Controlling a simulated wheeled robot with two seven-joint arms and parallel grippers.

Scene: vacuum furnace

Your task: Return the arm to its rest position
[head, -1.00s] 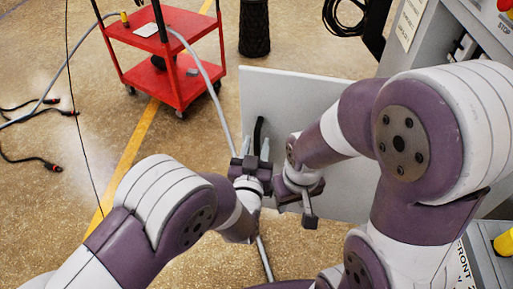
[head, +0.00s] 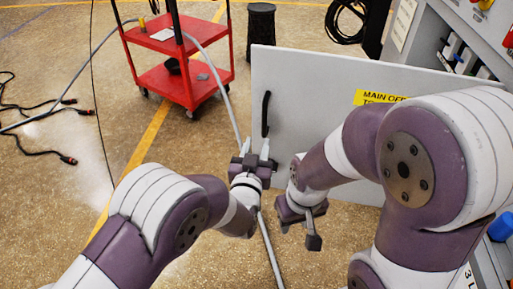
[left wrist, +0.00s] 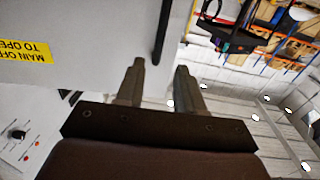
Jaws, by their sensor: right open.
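My left gripper (head: 256,147) is in the middle of the head view, in front of the grey panel door (head: 320,95). Its two fingers stand apart with nothing held; they also show apart in the left wrist view (left wrist: 160,75). The black door handle (head: 265,113) is just beyond the fingertips, and in the left wrist view the handle (left wrist: 162,35) lines up with the gap between them. I cannot tell how far off it is. My right gripper (head: 308,228) hangs lower and to the right, pointing down, open, with nothing seen in it.
The door stands swung out from the cabinet (head: 465,45) at right, with a yellow label (head: 380,97) on it. A red cart (head: 180,70) stands behind left, beside a black bin (head: 261,30). A grey hose crosses the floor; cables (head: 40,140) lie at left.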

